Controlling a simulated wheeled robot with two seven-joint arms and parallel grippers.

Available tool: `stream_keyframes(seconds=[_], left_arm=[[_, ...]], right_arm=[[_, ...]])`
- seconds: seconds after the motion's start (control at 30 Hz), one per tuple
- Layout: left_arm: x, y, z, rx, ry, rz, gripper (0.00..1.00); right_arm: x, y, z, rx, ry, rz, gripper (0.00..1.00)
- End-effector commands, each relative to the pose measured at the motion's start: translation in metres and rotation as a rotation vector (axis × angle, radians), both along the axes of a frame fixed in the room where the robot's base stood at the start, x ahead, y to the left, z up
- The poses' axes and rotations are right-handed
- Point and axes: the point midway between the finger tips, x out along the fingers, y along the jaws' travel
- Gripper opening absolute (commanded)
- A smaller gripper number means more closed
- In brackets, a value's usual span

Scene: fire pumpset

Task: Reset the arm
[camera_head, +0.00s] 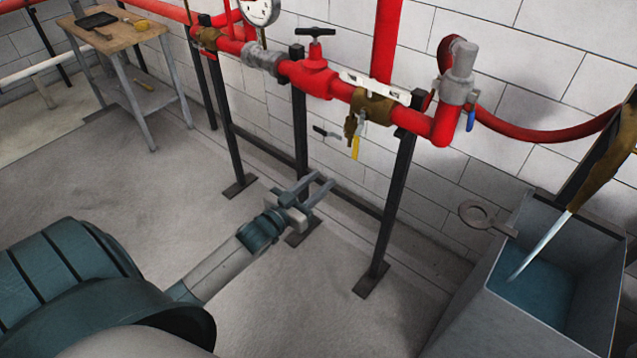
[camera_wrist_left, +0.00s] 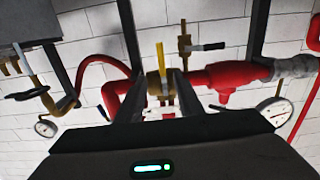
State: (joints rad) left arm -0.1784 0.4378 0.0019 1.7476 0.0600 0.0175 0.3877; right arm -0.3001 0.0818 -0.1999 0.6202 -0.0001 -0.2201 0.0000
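My left arm reaches in from the lower left in the head view. My left gripper (camera_head: 318,184) is open and empty, with its two grey fingers apart. It is in free air in front of the pipe stand, below the red pipe. In the left wrist view, the open fingers (camera_wrist_left: 160,102) point toward the red pipe (camera_wrist_left: 218,76) and a brass valve with a yellow handle (camera_wrist_left: 160,55). That yellow handle (camera_head: 355,147) hangs down below the pipe in the head view. I see no contact between gripper and valve. My right gripper is not in view.
Black posts (camera_head: 392,215) hold up the red pipe (camera_head: 330,85) along the white block wall. A grey water tank (camera_head: 460,310) with a pouring nozzle (camera_head: 610,150) stands at the right. A workbench (camera_head: 125,40) stands at the back left. The floor between is clear.

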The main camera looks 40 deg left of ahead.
Motion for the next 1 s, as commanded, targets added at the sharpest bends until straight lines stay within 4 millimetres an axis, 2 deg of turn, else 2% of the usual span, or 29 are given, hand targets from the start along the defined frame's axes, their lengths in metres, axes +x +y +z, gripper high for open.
stream_keyframes(seconds=[0.37,0.47,0.57,0.67,0.77,0.87,1.0], left_arm=[[0.0,0.0,-0.001,0.0,0.002,0.001,0.34],[-0.001,0.001,-0.009,0.0,0.016,0.005,0.34],[-0.004,0.002,-0.029,0.004,0.05,0.014,0.34],[-0.01,0.003,-0.064,0.01,0.111,0.03,0.34],[-0.023,0.004,-0.113,0.021,0.196,0.05,0.34],[-0.042,0.003,-0.169,0.034,0.298,0.068,0.34],[-0.08,-0.004,-0.249,0.057,0.452,0.083,0.34]], right_arm=[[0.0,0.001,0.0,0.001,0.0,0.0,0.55],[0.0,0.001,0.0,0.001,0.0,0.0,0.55],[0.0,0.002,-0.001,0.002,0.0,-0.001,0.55],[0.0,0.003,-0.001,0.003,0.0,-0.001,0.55],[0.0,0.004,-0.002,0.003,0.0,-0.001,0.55],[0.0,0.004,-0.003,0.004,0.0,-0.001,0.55],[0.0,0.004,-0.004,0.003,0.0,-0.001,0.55]])
